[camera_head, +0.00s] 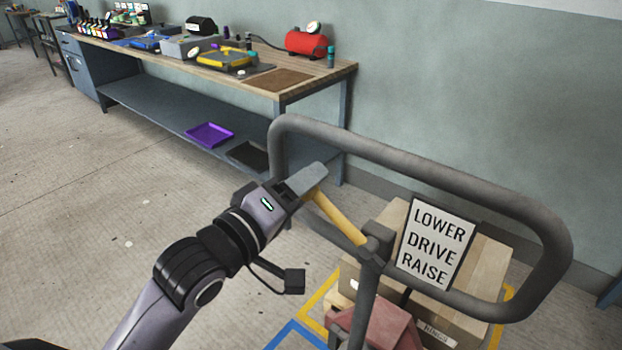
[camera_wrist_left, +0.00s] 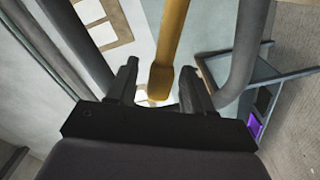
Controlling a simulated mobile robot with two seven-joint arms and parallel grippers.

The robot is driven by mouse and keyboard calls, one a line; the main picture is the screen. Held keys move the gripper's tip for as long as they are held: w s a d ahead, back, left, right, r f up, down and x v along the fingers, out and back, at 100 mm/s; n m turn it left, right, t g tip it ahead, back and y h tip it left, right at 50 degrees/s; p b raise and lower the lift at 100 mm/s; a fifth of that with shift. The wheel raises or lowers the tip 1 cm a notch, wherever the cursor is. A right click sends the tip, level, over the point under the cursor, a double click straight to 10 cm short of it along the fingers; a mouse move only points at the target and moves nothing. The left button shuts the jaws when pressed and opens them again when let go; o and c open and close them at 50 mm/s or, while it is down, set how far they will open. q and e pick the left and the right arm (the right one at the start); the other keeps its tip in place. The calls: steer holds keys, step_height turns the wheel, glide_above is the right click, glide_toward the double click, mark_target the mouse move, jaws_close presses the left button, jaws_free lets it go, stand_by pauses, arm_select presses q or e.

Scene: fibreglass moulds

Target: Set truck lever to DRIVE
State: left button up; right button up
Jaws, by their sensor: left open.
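The truck's lever (camera_head: 338,217) is a yellow bar rising up and left from a dark pivot (camera_head: 376,240) on the grey truck handle (camera_head: 420,165). My left gripper (camera_head: 310,182) is at the lever's upper end, which it partly hides. In the left wrist view the lever (camera_wrist_left: 170,45) comes down between the two spread fingers of the open gripper (camera_wrist_left: 158,76), with gaps at both sides. A white sign (camera_head: 437,244) reading LOWER, DRIVE, RAISE is mounted right of the lever. I cannot tell which setting the lever is in. My right gripper is not in view.
The looped handle frame surrounds the lever area. Cardboard boxes (camera_head: 485,260) and a red part (camera_head: 378,322) sit behind and below the sign. A workbench (camera_head: 330,75) with tools and a red tank (camera_head: 307,43) stands along the wall. The floor at left is clear.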

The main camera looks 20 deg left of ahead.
arm_select(q)
steer(key=shift+x, duration=0.95)
jaws_close()
steer(key=f+n+p, duration=0.1)
steer(key=f+n, duration=0.1)
steer(key=a+f+n+p, duration=0.1)
steer(key=f+n, duration=0.1)
steer(key=shift+w+a+f+n, duration=0.2)
steer(key=shift+f+n, duration=0.1)
steer(key=shift+f, duration=0.05)
steer(key=shift+f+n, duration=0.5)
steer(key=shift+f, duration=0.1)
